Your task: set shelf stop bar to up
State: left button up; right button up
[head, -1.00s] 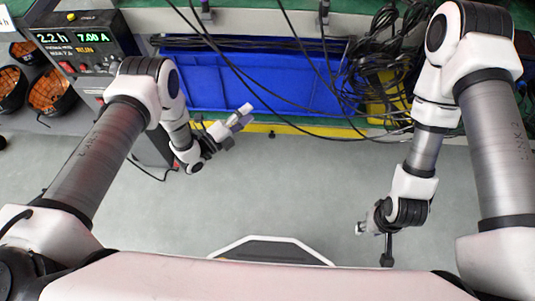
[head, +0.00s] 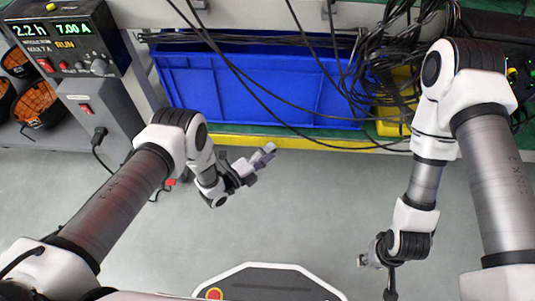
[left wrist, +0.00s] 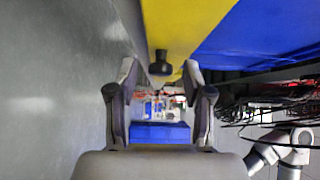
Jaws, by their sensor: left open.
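A yellow bar (head: 300,142) runs along the rack's lower front edge, below a blue bin (head: 245,88); I take it for the shelf stop bar. I cannot tell whether it is up or down. In the left wrist view the yellow surface (left wrist: 180,22) fills the upper middle, with a dark knob (left wrist: 160,65) on it or in front of it. My left gripper (head: 268,154) is just in front of the bar in the head view. Its fingers (left wrist: 160,76) are apart and empty, with the knob between their tips in the picture. My right gripper (head: 366,260) hangs over the floor, away from the rack.
Black cables (head: 385,70) hang across the bin and bunch up at its right. A power supply with a lit display (head: 62,40) stands at the left, near bins of orange-brown material (head: 38,105). The grey floor (head: 290,205) before the rack is clear.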

pick_arm(q)
grip_shut()
jog(key=shift+r, duration=0.1)
jog(key=shift+s+r+n+g+y+p, duration=0.35)
jog(key=shift+r+n+g+y+p, duration=0.35)
jog(key=shift+n+g+p, duration=0.7)
jog(key=shift+s+r+n+g+y+p, duration=0.35)
jog(key=shift+r+n+g+y+p, duration=0.35)
jog(key=shift+p, duration=1.3)
